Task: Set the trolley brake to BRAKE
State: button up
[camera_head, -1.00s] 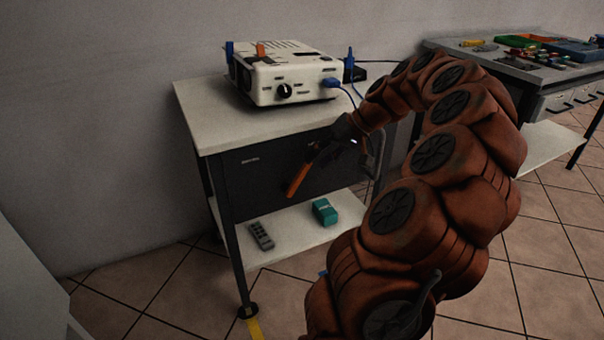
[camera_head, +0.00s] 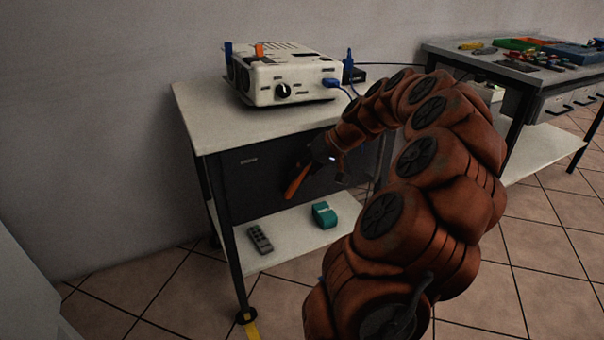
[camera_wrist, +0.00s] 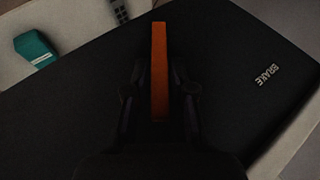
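The trolley (camera_head: 188,100) has a dark front panel (camera_head: 250,182) below its white top. An orange lever (camera_head: 297,181) sticks out from the panel and slants down to the left. A small label (camera_head: 249,160) is left of it. In the wrist view the label reads BRAKE (camera_wrist: 268,76), right of the lever. My gripper (camera_head: 312,163) is at the lever's upper end. In the wrist view the orange lever (camera_wrist: 160,60) lies between the dark fingers of my gripper (camera_wrist: 160,95). It is too dark to tell whether they touch it. The lever's base is hidden.
A white device (camera_head: 288,78) with blue cable plugs stands on the trolley top. A grey remote-like object (camera_head: 260,240) and a teal box (camera_head: 324,215) lie on the lower shelf. A grey workbench (camera_head: 500,62) with trays stands at the right. The floor at front left is open.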

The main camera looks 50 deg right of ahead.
grip_shut()
